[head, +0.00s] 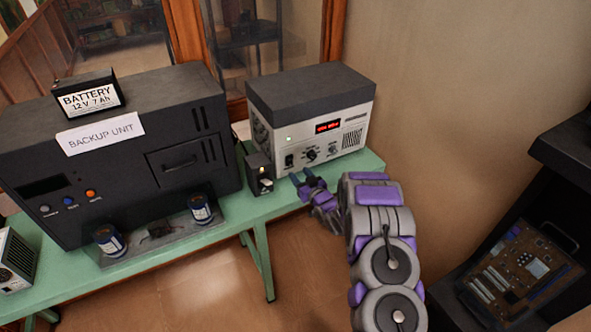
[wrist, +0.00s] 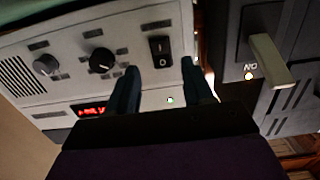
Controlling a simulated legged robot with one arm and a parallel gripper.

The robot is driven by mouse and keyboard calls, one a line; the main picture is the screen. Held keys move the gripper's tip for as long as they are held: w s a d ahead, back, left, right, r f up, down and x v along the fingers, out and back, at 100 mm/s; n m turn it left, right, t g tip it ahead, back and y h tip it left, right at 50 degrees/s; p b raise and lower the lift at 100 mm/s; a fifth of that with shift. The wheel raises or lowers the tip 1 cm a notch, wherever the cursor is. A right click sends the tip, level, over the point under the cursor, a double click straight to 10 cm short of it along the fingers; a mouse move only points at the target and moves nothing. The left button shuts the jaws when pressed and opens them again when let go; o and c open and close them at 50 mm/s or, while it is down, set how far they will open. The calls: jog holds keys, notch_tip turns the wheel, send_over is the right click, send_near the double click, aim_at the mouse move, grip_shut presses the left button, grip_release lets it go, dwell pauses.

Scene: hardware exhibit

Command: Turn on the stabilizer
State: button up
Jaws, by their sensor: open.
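The likely stabilizer, a white-fronted box with a dark top (head: 310,95), stands on the green bench. Its red display and green lamp are lit. In the wrist view its front (wrist: 70,70) appears rotated, with a black rocker switch (wrist: 160,48), knobs and the lit green lamp (wrist: 170,100). My gripper (head: 302,180) is open and empty in front of the box's lower left; in the wrist view its fingers (wrist: 162,85) straddle the switch area. I cannot tell whether they touch the panel.
A large black backup unit (head: 120,150) bears a battery (head: 88,95). A dark stand with a circuit board (head: 520,270) is at right.

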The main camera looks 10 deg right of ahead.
jog(key=p+v, duration=0.1)
jog(key=v, duration=1)
jog(key=shift+p, duration=0.35)
jog(key=shift+d+f, duration=0.1)
jog(key=s+d+r+m+g+h, duration=0.2)
jog(key=s+d+r+g+h, duration=0.2)
jog(key=s+r+g+h, duration=0.7)
jog(key=s+a+r+g+y, duration=0.2)
jog(key=s+a+r, duration=0.1)
jog(key=s, duration=1)
jog(key=s+a+r+m+g+y, duration=0.1)
jog(key=s+r, duration=0.5)
jog(key=s, duration=0.7)
jog(key=s+a+r+g+y, duration=0.2)
jog(key=s+a+r+g, duration=0.2)
jog(key=s, duration=0.9)
jog(key=shift+a+r+m+y, duration=0.3)
jog(key=shift+a, duration=0.45)
